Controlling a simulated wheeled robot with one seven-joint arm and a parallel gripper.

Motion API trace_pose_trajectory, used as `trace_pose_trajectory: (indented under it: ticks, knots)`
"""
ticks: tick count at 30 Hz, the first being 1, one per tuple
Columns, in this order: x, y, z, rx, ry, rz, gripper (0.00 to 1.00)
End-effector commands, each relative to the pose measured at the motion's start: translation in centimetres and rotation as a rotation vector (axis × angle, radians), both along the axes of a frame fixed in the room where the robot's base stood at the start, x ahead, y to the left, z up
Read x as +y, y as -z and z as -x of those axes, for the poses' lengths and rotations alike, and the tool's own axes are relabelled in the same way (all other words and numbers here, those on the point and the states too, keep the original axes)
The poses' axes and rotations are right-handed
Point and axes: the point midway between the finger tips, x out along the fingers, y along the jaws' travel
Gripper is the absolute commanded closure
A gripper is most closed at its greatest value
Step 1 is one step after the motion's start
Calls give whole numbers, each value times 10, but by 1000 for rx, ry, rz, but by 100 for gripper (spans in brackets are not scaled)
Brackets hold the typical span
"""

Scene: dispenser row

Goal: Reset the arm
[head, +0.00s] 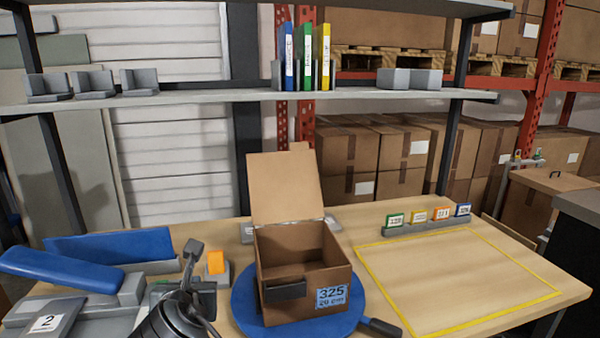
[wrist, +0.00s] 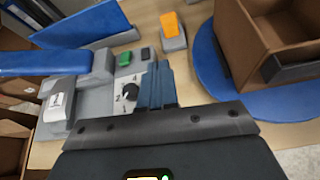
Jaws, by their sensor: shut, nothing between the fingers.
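My gripper (wrist: 156,84) shows in the wrist view with its fingers shut together and nothing between them. It is in front of a grey control panel with a black knob (wrist: 130,91) and printed numbers; I cannot tell whether it touches the panel. A green button (wrist: 124,59) and a dark button (wrist: 145,54) sit behind the knob. In the head view my dark arm end stands at the bottom, left of the open cardboard box (head: 290,262), and hides part of the panel.
The box, labelled 325, stands on a blue turntable (head: 246,300) with a dark handle. A blue lever (head: 60,271) and an orange block (head: 215,262) are at left. A yellow-outlined area (head: 450,275) at right is empty. Colored cards (head: 419,216) stand behind it. A shelf (head: 200,97) hangs above.

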Motion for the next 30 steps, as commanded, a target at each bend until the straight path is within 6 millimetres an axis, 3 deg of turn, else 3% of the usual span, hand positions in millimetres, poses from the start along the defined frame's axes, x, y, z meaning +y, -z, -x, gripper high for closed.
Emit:
trace_pose_trajectory:
  ticks: [8,14,21,30]
  knots:
    - [-17,37,23,79,45,-180,100]
    - [-38,73,52,168,113,-391,100]
    - [-89,126,113,322,286,-802,100]
    - [-169,160,198,459,559,-1331,100]
